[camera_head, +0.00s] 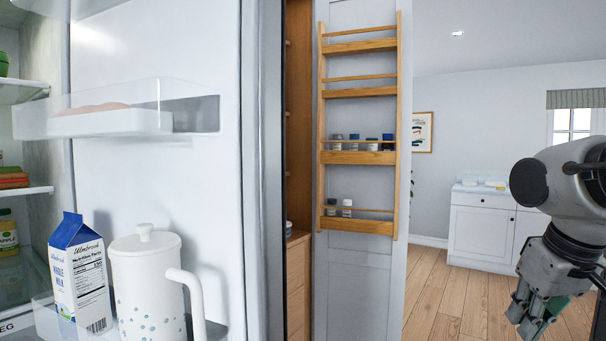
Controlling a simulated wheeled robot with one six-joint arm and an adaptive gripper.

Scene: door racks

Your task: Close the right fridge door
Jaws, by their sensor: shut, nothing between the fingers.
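The right fridge door (210,55) stands open on the left of the head view, its inner side facing me. Its upper clear bin (190,115) holds a pale tray with a reddish top. Its lower bin holds a blue and white milk carton (82,275) and a white lidded pitcher (148,285). The door's lower part is out of frame. My gripper (528,325) is at the lower right, pointing down.
Fridge shelves (30,190) with food show at the far left. A tall cabinet door with a wooden rack (360,158) holding several jars stands open beyond the fridge door. A white cabinet (480,230) stands at the back right. Wooden floor (445,300) is clear before it.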

